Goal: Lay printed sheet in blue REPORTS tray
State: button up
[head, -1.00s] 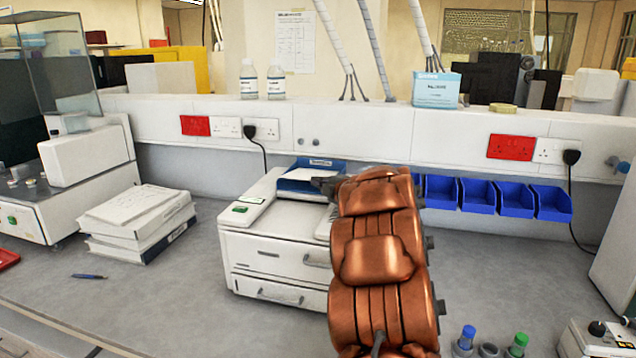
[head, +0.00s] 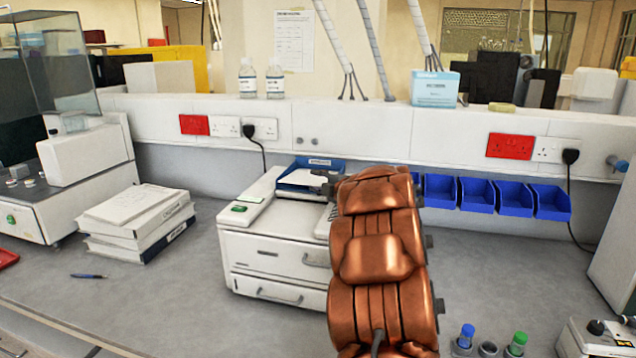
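The blue tray (head: 333,163) stands at the back of the white printer (head: 268,244), with a label on its rear wall too small to read. A white sheet (head: 303,178) shows within the tray's outline; I cannot tell whether it lies flat on the tray floor. My gripper (head: 324,181) is a small dark shape at the tray's right side, over or beside the sheet. My copper arm hides most of it and the tray's right part, so its fingers and any contact with the sheet cannot be made out.
Thick binders with papers on top (head: 138,218) lie left of the printer, with a blue pen (head: 88,276) before them. Blue bins (head: 476,194) hang along the wall at right. Capped bottles (head: 517,344) stand at front right.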

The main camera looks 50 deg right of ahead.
jog(key=v, duration=1.2)
